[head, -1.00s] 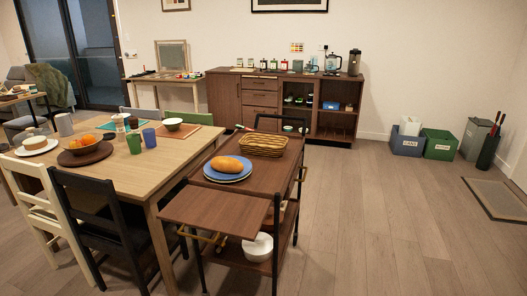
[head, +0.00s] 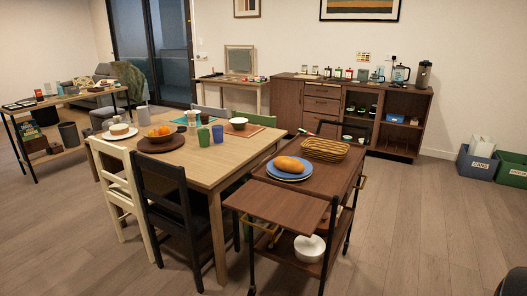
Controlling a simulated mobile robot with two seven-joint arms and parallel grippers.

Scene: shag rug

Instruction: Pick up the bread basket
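The bread basket (head: 325,150) is a shallow woven tan basket. It sits on the far end of the dark wooden serving cart (head: 305,184), right of centre in the head view. It looks empty, though its inside is hard to make out. A loaf of bread (head: 290,164) lies on blue plates (head: 289,175) in front of the basket and to its left. Neither of my grippers can be made out in the view, and nothing touches the basket.
The cart's raised leaf (head: 277,207) faces me, with a white bowl (head: 309,247) on the lower shelf. A dining table (head: 205,167) with chairs (head: 167,205) stands close on the left. A sideboard (head: 398,122) stands behind. Floor (head: 430,215) right of the cart is clear.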

